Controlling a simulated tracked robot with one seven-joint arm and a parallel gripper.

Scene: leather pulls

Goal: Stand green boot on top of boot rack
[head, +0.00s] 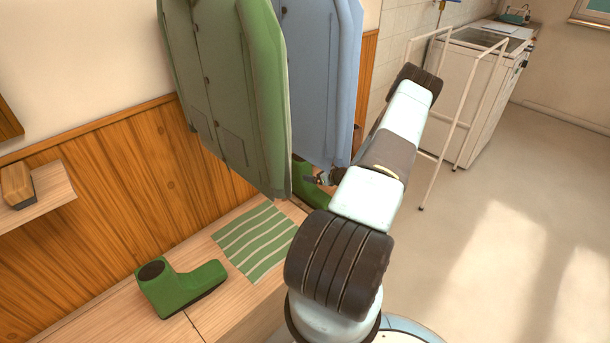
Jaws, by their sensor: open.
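A green boot (183,287) stands upright on the wooden bench (115,312) at the lower left, its dark opening up and its toe to the right. My gripper (318,179) is small in view beyond the bench's striped cloth, below the hanging coats, and is open. It is well away from this boot. Another green, boot-like thing (303,170) shows right by my gripper, partly hidden by the coat and my arm; I cannot tell whether they touch. I cannot make out the boot rack for certain.
A green coat (230,90) and a blue coat (320,80) hang over the bench. A green striped cloth (255,241) lies on it. A brush (17,186) sits on a wall shelf (50,192). A white rail frame (436,170) stands right; the floor there is clear.

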